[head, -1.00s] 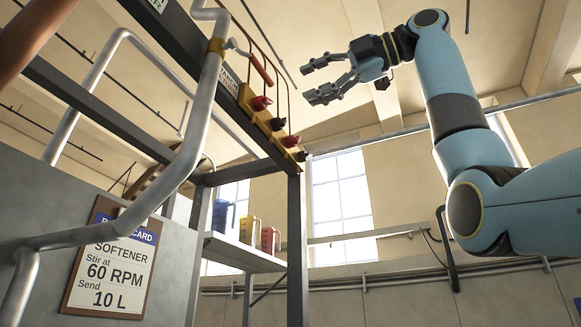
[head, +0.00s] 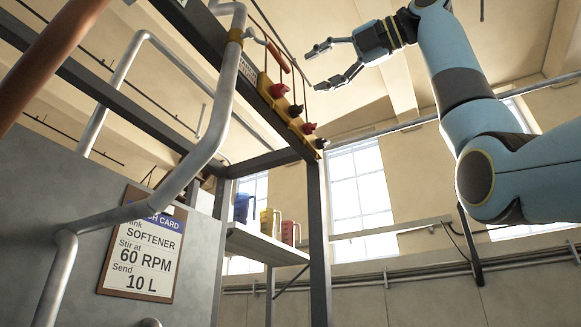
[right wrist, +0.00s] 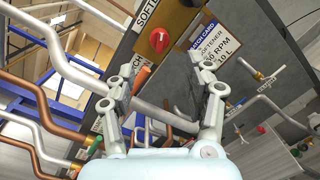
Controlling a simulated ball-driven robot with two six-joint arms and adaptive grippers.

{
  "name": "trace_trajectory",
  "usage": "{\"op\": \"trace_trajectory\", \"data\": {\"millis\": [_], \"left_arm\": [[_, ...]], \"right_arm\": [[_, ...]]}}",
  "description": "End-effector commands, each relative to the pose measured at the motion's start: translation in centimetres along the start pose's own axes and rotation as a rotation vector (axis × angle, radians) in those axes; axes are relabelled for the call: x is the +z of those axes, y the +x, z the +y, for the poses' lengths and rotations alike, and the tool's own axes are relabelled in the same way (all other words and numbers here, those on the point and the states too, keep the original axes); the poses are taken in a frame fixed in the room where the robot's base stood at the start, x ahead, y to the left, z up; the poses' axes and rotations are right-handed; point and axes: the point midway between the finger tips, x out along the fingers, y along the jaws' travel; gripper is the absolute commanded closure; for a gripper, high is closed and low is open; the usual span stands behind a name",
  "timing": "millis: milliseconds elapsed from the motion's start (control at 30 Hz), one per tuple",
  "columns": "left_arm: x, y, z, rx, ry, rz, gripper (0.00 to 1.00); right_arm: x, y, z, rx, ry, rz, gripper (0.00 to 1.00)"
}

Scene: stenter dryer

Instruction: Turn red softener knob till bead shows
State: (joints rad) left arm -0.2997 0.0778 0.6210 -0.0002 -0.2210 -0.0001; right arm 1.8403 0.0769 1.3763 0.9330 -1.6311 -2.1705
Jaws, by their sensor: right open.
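The red softener knob (right wrist: 159,40) has a pale mark and sits by a SOFTENER label (right wrist: 148,12) on a yellow plate in the right wrist view. In the head view a yellow strip (head: 290,112) carries red and black knobs; which one is the softener's I cannot tell. My right gripper (head: 314,70) is open and empty, to the right of the strip and apart from it. In the right wrist view its fingers (right wrist: 166,60) point toward the red knob, just below it in the picture. I cannot make out a bead. My left gripper is not in view.
A batch card (head: 141,245) reads softener, 60 RPM, 10 L. A grey pipe (head: 215,135) and dark steel frame (head: 317,230) stand beside the strip. A shelf (head: 265,246) holds blue, yellow and red jugs (head: 270,222). Open air lies right of the frame.

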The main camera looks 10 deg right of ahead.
Motion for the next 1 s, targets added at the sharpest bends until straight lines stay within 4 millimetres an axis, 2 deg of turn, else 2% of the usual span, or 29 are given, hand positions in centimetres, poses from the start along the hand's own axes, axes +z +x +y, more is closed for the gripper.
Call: {"op": "trace_trajectory", "data": {"millis": [33, 200, 400, 600, 833, 1000], "left_arm": [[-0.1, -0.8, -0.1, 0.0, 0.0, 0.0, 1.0], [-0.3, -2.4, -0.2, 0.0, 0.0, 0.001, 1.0], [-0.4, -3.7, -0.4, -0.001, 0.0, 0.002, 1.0], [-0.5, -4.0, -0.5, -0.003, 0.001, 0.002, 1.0], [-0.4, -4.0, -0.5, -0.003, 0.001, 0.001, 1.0], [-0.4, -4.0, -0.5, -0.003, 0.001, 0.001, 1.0]], "right_arm": [[0.1, 1.1, 0.4, 0.001, 0.002, 0.005, 0.47], [0.2, 4.6, 0.5, 0.001, 0.004, 0.006, 0.47], [0.2, 7.6, 0.3, 0.001, 0.004, 0.003, 0.47], [0.1, 8.8, 0.2, 0.0, 0.003, 0.001, 0.47], [0.0, 8.8, 0.1, 0.0, 0.003, 0.001, 0.47], [0.0, 8.8, 0.1, 0.0, 0.003, 0.001, 0.7]]}}
